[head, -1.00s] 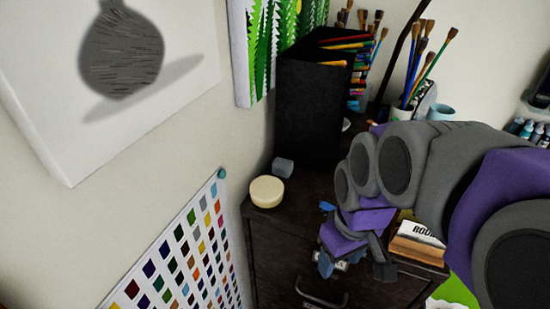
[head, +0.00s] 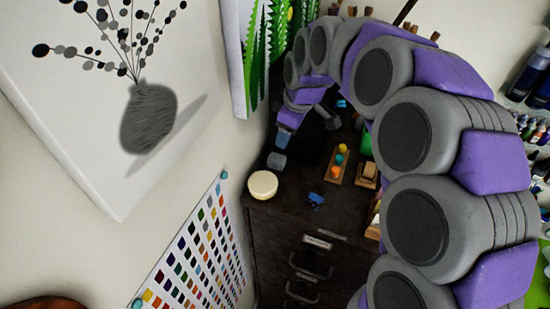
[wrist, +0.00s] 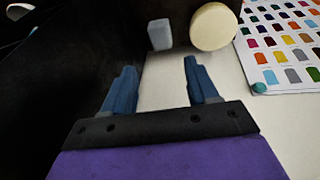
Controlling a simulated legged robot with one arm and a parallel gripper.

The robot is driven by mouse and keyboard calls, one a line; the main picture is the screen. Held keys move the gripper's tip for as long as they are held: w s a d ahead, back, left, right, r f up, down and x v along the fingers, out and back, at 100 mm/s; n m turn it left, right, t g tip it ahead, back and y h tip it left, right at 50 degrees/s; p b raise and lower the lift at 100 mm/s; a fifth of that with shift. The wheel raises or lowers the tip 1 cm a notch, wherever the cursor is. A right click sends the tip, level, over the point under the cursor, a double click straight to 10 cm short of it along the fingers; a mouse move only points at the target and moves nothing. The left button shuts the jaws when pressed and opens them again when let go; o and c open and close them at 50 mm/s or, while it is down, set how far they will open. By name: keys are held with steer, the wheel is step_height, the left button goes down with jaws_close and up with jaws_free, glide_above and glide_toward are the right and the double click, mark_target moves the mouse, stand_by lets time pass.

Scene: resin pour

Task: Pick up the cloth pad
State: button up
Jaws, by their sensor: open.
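A small grey block with rounded edges, which looks like the cloth pad (head: 277,160), lies near the left edge of the dark cabinet top. In the wrist view the pad (wrist: 160,34) is just beyond the fingertips, roughly between their lines. My gripper (head: 285,143) is close above and behind the pad in the head view, fingers pointing down. In the wrist view my gripper (wrist: 158,66) has its two blue fingers spread, with nothing between them. A gap shows between the fingertips and the pad.
A cream round disc (head: 263,185) sits right beside the pad, also in the wrist view (wrist: 213,27). A blue crumpled piece (head: 316,199) lies nearer the cabinet front. A wooden tray with coloured balls (head: 339,163) stands right. The wall with a colour chart (head: 200,245) is close left.

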steer(key=p, duration=0.1)
glide_above(277, 158)
steer(key=s+d, duration=0.2)
steer(key=x, duration=0.4)
steer(key=s+d+x, duration=0.1)
steer(key=x, duration=0.2)
steer(key=shift+s+f, duration=0.1)
steer(key=shift+f, duration=0.25)
steer(key=shift+w+a+f+p, duration=0.2)
steer(key=shift+a+f+p, duration=0.3)
steer(key=shift+f, duration=0.3)
steer(key=p+x, duration=0.1)
steer(key=x, duration=0.3)
steer(key=shift+w+a+f, duration=0.1)
steer(key=shift+w+a, duration=0.05)
steer(key=shift+w, duration=0.05)
steer(key=shift+s, duration=0.1)
steer(key=c, duration=0.8)
